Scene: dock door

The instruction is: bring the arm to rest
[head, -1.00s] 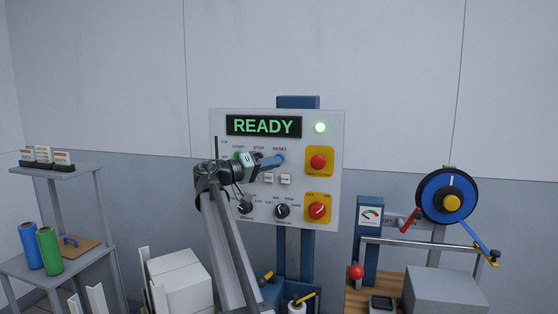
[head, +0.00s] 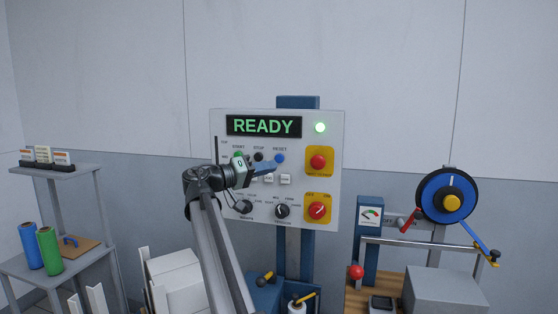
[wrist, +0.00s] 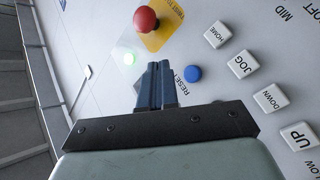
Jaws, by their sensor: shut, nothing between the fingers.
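My gripper (head: 269,169) is in front of the control panel (head: 230,215), just below and left of the blue RESET button (head: 280,158). In the wrist view my gripper (wrist: 158,68) has its blue fingers together with nothing between them. The blue button (wrist: 193,74) is beside the fingertips there, apart from them in the picture. My arm reaches up from the bottom of the head view and hides part of the panel's left side.
The panel has a READY display (head: 264,126), a lit green lamp (head: 320,127), a red push button (head: 318,161) and a red rotary switch (head: 317,210). A shelf (head: 60,172) stands left. A bench with a blue reel (head: 432,190) stands right. White boxes (head: 180,280) sit beside my arm.

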